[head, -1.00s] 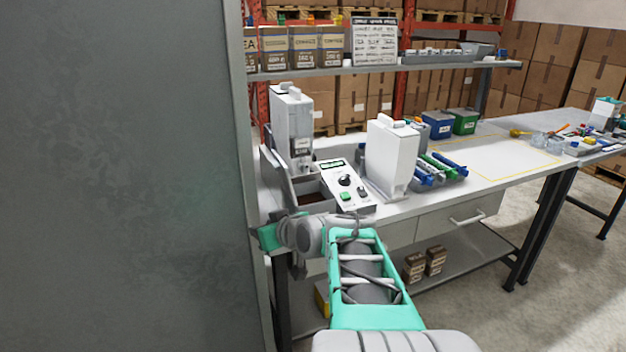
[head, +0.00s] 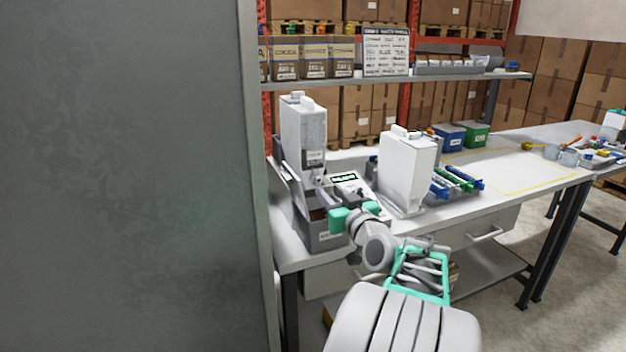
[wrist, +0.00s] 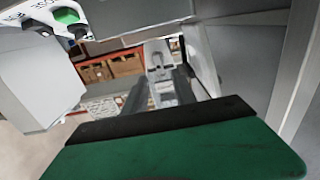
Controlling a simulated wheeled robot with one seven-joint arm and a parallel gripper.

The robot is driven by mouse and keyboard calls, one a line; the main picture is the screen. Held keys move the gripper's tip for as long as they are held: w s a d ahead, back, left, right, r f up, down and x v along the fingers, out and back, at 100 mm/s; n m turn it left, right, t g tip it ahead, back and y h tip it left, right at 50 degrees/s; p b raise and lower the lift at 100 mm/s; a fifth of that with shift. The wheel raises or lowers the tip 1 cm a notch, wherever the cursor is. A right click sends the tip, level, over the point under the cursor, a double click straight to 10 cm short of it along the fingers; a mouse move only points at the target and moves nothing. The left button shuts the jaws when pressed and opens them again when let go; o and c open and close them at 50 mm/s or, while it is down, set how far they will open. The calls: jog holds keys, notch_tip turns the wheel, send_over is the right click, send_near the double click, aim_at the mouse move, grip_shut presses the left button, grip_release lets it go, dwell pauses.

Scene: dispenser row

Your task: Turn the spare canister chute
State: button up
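A white canister (head: 405,165) with a handle on its lid stands upright on the bench, right of the dispenser. A grey canister (head: 303,135) stands in the dispenser, with a chute-like part (head: 322,192) low on its front; I cannot tell which canister is the spare. My gripper (head: 355,212) is in front of the dispenser, over its grey bin (head: 318,237) and control panel edge. In the wrist view a green finger with a dark pad fills the bottom, a pale grey chute-like part (wrist: 162,72) is beyond it, and the white canister (wrist: 40,85) is at left. Finger opening is unclear.
The control panel (head: 348,182) has a display and is partly hidden by my gripper. A grey wall panel (head: 130,170) fills the left side. Clear bench (head: 510,165) lies farther right.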

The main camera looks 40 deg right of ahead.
aim_at(319, 180)
jog(key=p+x, duration=0.1)
jog(key=x, duration=0.6)
jog(key=shift+w+d, duration=0.2)
jog(key=shift+d, duration=0.05)
grip_shut()
